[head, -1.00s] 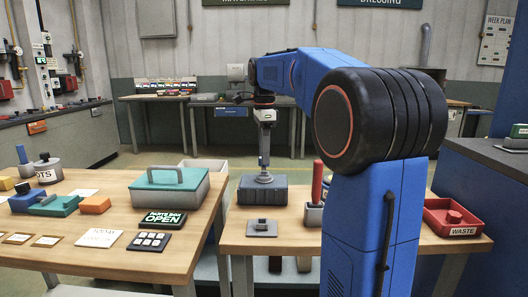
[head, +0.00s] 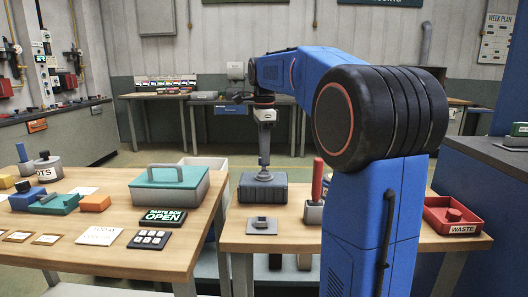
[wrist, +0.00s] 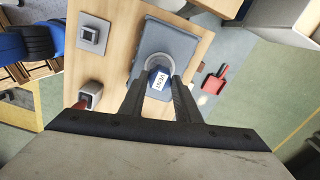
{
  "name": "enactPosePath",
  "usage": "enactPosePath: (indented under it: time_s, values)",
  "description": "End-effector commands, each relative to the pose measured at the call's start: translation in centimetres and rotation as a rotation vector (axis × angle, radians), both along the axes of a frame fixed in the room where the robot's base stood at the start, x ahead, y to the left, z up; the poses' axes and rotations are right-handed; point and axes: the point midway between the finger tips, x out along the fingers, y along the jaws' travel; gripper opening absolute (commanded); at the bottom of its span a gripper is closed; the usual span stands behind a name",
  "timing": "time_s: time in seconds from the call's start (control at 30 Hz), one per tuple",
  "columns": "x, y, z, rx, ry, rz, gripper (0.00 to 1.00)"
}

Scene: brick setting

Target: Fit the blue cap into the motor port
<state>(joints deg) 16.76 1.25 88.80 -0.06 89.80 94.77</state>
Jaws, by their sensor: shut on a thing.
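The blue cap (wrist: 155,88), with a white VENT label, sits between the fingers of my gripper (wrist: 158,92) in the wrist view. My gripper is shut on it. The cap is over the pale ring of the motor port (wrist: 152,61), on top of the grey-blue motor housing (wrist: 176,42). In the head view my gripper (head: 264,168) points straight down at the top of the housing (head: 262,193). The cap is too small to make out there. I cannot tell whether the cap is seated in the port or just above it.
A grey plate with a small block (head: 262,227) lies in front of the housing. A red-handled tool (head: 317,182) stands to its right. A red WASTE tray (head: 452,217) is at the bench's right end. A teal-lidded parts box (head: 167,188) stands on the left table.

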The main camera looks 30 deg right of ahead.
Motion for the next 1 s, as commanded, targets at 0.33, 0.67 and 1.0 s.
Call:
enactPosePath:
  time_s: [0.33, 0.67, 1.0]
  values:
    - [0.0, 0.0, -0.8, 0.000, 0.001, 0.000, 0.07]
    - [0.0, 0.0, -1.7, 0.000, 0.000, 0.000, 0.07]
    - [0.0, 0.0, -2.1, 0.000, 0.001, 0.000, 0.51]
